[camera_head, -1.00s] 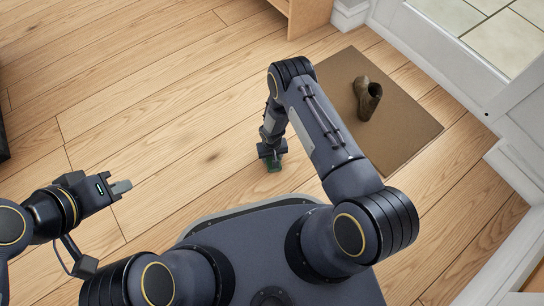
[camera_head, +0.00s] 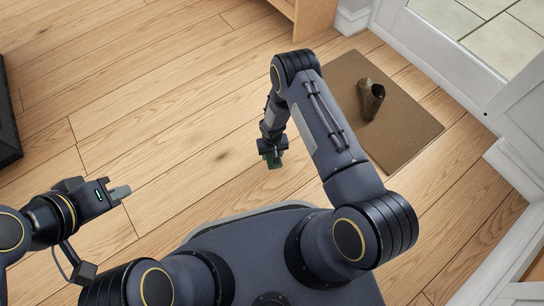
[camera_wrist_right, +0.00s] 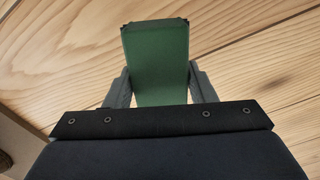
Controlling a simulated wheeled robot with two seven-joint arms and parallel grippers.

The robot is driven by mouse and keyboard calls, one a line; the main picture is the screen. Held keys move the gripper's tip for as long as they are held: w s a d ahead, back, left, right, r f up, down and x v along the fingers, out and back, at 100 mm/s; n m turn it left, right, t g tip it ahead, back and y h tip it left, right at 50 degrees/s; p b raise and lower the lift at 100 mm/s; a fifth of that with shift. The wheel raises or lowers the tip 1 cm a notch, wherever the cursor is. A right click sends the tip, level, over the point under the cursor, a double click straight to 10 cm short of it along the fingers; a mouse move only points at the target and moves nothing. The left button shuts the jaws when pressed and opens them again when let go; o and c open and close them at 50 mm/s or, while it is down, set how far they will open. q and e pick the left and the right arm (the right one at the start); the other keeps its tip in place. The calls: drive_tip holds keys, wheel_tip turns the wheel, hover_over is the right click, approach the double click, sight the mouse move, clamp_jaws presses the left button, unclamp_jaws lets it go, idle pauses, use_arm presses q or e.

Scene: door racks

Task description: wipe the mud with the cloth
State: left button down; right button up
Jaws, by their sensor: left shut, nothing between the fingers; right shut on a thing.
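The cloth (camera_head: 274,162) is a small green piece below my right gripper (camera_head: 272,152), which is shut on it. In the right wrist view the green cloth (camera_wrist_right: 155,60) stands out flat between the two fingers, over wooden floor. I cannot tell whether it touches the floor. A faint dark smudge (camera_head: 221,157) lies on the boards left of the cloth; I cannot tell whether it is mud or wood grain. My left gripper (camera_head: 121,191) is shut and empty at the left, above the floor.
A brown doormat (camera_head: 410,140) with a brown boot (camera_head: 370,98) on it lies at the right, before a white door frame (camera_head: 430,45). A wooden cabinet (camera_head: 312,18) stands at the top. A dark object (camera_head: 8,130) is at the left edge. Floor between is clear.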

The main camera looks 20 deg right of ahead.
drive_tip(key=shift+r+p, duration=0.35)
drive_tip(key=shift+r, duration=0.75)
drive_tip(key=shift+r, duration=0.1)
